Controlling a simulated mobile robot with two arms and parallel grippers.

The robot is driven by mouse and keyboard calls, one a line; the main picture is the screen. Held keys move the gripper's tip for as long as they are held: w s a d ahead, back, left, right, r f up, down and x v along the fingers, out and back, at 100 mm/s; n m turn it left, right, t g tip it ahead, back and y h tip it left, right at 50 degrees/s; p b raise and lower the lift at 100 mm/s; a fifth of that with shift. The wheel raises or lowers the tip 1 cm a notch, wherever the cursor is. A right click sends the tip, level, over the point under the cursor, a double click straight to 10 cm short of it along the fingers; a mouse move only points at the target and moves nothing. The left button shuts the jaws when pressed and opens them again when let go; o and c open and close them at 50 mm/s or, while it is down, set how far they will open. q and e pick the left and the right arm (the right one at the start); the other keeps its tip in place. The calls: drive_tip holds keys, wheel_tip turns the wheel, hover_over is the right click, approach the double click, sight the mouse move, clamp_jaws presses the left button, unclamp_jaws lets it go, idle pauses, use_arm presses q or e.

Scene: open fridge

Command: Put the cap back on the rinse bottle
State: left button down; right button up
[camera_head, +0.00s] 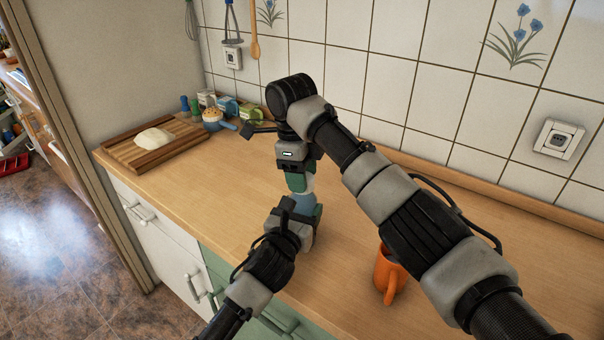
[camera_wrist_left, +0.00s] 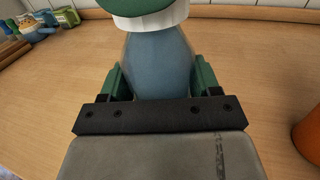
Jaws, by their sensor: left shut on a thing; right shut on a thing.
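The rinse bottle is blue and upright over the counter in the head view (camera_head: 304,202); it also fills the middle of the left wrist view (camera_wrist_left: 158,62). My left gripper (camera_head: 300,213) is shut around its body, with green fingers on both sides in the wrist view (camera_wrist_left: 160,82). My right gripper (camera_head: 298,182) points down from above and is shut on the cap. I cannot tell whether the cap sits on the neck.
An orange mug (camera_head: 388,272) stands on the counter right of the grippers, below my right arm. A wooden board (camera_head: 128,152) with dough (camera_head: 154,138) lies at the left. Several small containers stand near the back wall. The counter (camera_head: 235,195) left of the bottle is clear.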

drive_tip(key=m, duration=0.2)
drive_tip(key=shift+m, duration=0.3)
drive_tip(key=o, duration=0.9)
drive_tip(key=shift+r, duration=2.25)
drive_tip(key=shift+c, duration=0.4)
